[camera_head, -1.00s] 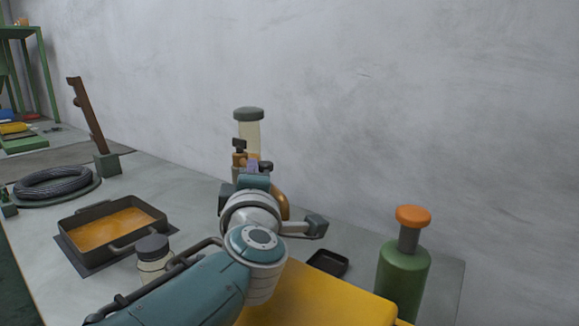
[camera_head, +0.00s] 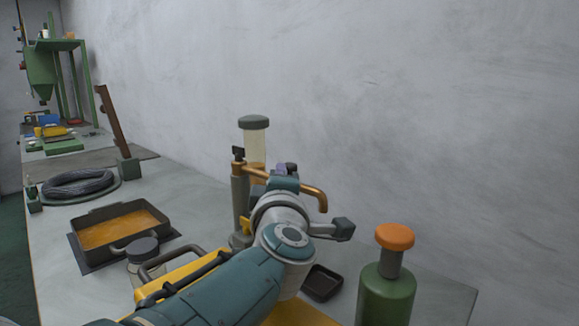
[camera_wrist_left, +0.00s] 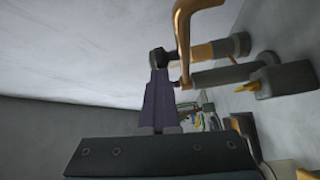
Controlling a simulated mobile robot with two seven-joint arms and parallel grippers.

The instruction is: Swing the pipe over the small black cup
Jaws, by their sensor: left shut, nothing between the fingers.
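The copper pipe (camera_head: 312,192) runs from the top of a grey post (camera_head: 240,200) to the right and bends down at its outlet; it also shows in the left wrist view (camera_wrist_left: 183,35). In the head view its outlet appears above the small black cup (camera_head: 323,283), which stands on the bench. My left gripper (camera_head: 287,168) is shut and empty beside the pipe. My right gripper is not in view.
A green bottle with an orange top (camera_head: 388,280) stands right of the cup. A pan of orange liquid (camera_head: 75,240), a capped jar (camera_head: 142,250) and a black coil (camera_head: 78,183) stand on the left. The wall is close behind.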

